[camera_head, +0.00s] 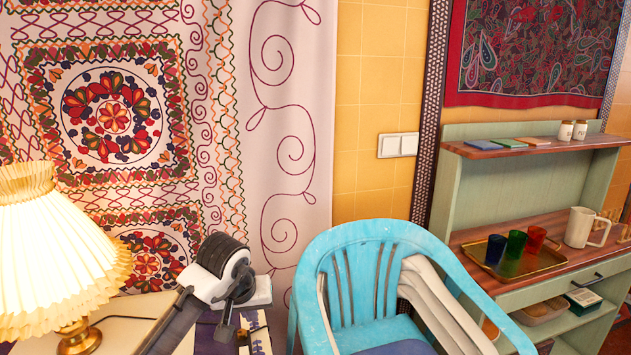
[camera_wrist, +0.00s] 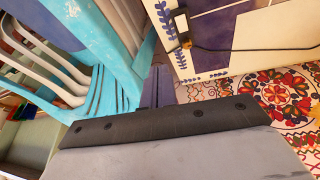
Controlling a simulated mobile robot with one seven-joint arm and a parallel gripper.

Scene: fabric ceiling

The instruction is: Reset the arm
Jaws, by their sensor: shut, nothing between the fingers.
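My arm (camera_head: 222,270) shows at the lower middle of the head view, with black and white links bent in front of the patterned wall hanging. Its end points down, and the fingertips are hard to make out there. In the wrist view my gripper (camera_wrist: 155,122) shows as a dark bar with bolts across a grey body. It is shut and empty. It is above and apart from the surfaces below. No object is held.
A blue plastic chair (camera_head: 330,260) stands close to the right of my arm; it also fills the wrist view's upper left (camera_wrist: 98,40). A lit lamp (camera_head: 60,250) is at left. A shelf unit (camera_head: 455,185) with cups on a tray (camera_head: 535,265) stands at right.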

